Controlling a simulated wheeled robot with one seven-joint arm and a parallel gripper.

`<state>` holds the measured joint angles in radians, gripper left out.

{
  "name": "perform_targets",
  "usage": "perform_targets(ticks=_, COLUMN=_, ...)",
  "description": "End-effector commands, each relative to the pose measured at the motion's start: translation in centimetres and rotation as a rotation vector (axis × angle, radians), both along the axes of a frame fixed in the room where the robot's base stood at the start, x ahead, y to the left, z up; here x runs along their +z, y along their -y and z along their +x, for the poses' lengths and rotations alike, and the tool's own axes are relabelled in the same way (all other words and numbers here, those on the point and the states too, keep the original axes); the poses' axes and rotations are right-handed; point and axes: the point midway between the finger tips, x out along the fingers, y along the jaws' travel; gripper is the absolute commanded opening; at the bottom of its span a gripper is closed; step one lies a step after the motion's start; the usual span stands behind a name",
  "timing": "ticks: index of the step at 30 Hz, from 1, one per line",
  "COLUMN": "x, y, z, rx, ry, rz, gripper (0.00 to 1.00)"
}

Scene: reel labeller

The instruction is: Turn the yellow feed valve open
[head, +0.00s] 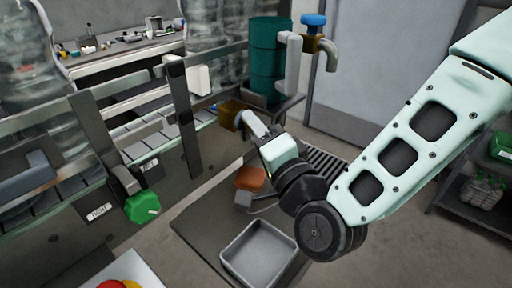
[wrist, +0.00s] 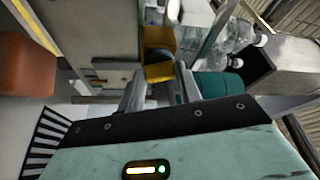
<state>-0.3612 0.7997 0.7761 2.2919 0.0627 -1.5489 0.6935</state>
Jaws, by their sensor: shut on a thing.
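The yellow feed valve (head: 229,114) is a dark yellow, blocky handle on the front of the machine, left of the teal drum. My gripper (head: 243,121) reaches it from the lower right, and its fingers are closed on the handle. In the wrist view the yellow valve (wrist: 160,72) sits between the two fingertips (wrist: 160,82), with its darker side behind. The fingers hide part of the handle in the head view. I cannot tell how far the valve is turned.
A green knob (head: 142,206) sticks out from the machine front at left. A teal drum (head: 264,62) and a blue-topped tap (head: 313,20) stand behind my gripper. Open floor shows at right.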

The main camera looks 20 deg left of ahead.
Motion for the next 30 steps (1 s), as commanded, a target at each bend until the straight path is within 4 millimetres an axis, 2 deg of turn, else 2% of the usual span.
perform_targets(ticks=1, x=-0.99, y=0.01, z=-0.01, rx=0.001, ry=0.047, rz=-0.016, gripper=0.11)
perform_targets(ticks=30, x=-1.21, y=0.28, z=0.53, rx=0.000, ry=0.848, rz=-0.353, gripper=0.11)
